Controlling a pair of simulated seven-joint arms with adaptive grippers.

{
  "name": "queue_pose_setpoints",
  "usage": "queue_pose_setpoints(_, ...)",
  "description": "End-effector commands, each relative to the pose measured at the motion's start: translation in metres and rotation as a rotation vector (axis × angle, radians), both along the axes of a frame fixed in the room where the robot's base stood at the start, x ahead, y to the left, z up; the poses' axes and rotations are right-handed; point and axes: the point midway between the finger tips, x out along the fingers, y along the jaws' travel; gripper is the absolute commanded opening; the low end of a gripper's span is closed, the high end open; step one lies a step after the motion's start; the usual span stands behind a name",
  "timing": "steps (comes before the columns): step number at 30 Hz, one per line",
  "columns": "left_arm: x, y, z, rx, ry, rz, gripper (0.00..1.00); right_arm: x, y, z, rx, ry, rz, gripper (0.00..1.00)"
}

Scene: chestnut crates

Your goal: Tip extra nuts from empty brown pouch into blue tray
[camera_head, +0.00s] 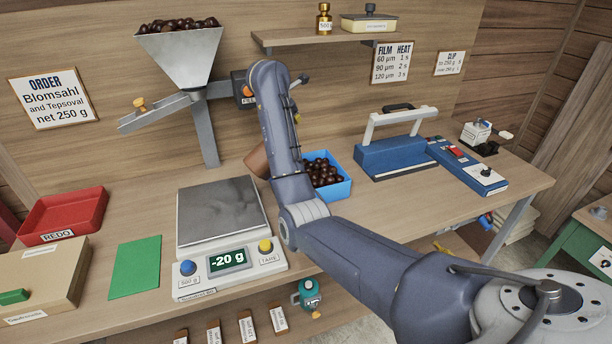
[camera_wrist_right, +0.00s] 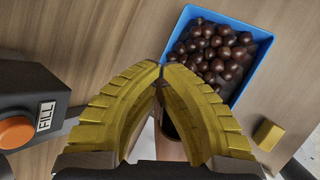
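The brown pouch (camera_head: 257,160) shows partly to the left of my right forearm in the head view, off the scale. In the right wrist view the pouch (camera_wrist_right: 172,148) sits between the yellow fingers of my right gripper (camera_wrist_right: 162,72), its dark opening visible. The fingers converge at their tips and look shut on it. The blue tray (camera_head: 343,190) holds many dark brown nuts and stands just right of my arm. In the wrist view the tray (camera_wrist_right: 185,22) lies just beyond the fingertips. My right gripper is hidden in the head view. My left gripper is not in view.
The scale (camera_head: 222,212) reads -20 g with an empty plate. The nut hopper (camera_head: 182,58) and its chute stand behind. A blue sealer (camera_head: 392,155) is right of the tray. A red tray (camera_head: 64,214) and green mat (camera_head: 135,268) lie left. A FILL button (camera_wrist_right: 18,130) is beside the gripper.

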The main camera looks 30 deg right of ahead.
Motion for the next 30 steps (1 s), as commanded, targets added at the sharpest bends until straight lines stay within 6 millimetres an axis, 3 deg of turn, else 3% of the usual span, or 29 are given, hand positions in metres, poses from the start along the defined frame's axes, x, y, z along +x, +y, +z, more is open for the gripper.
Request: queue_pose_setpoints(30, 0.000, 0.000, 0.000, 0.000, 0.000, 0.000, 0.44, -0.001, -0.012, -0.020, 0.133, -0.009, -0.032, 0.00)
